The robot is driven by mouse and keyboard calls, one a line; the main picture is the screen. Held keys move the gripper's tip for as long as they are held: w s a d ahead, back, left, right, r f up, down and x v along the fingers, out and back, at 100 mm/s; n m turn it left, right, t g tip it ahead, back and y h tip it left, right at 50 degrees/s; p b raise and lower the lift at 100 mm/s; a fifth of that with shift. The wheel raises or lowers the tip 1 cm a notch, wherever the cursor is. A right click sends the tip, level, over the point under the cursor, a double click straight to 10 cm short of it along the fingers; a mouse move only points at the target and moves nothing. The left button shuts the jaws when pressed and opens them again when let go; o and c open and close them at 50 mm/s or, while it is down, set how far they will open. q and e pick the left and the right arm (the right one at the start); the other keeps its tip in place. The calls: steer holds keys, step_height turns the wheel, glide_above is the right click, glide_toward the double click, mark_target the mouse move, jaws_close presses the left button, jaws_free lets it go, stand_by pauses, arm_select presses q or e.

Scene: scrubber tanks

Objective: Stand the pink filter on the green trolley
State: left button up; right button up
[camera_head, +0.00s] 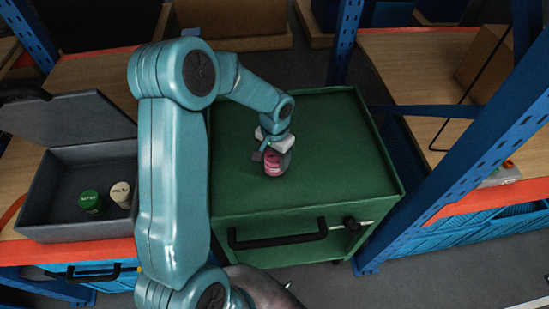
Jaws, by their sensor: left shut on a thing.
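The pink filter (272,165) is a small pink cylinder. It is upright at the middle of the green trolley's top, partly hidden by my gripper. The green trolley (340,160) has a flat, raised-edged top and a black handle on its front. My left gripper (271,152) reaches down over the trolley and is shut on the pink filter. The filter's base appears at or very near the trolley's top; I cannot tell if it touches. My right gripper is not in view.
An open grey case (60,226) at the left holds a green filter (90,201) and a white filter (121,194). Blue rack posts (470,160) stand to the right of the trolley. The rest of the trolley's top is clear.

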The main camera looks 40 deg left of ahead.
arm_select(q)
steer(key=shift+s+a+f, duration=0.1)
steer(key=shift+f, duration=0.6)
steer(key=shift+f, duration=0.1)
steer(key=shift+f, duration=0.15)
steer(key=o, duration=1)
steer(key=shift+o, duration=0.2)
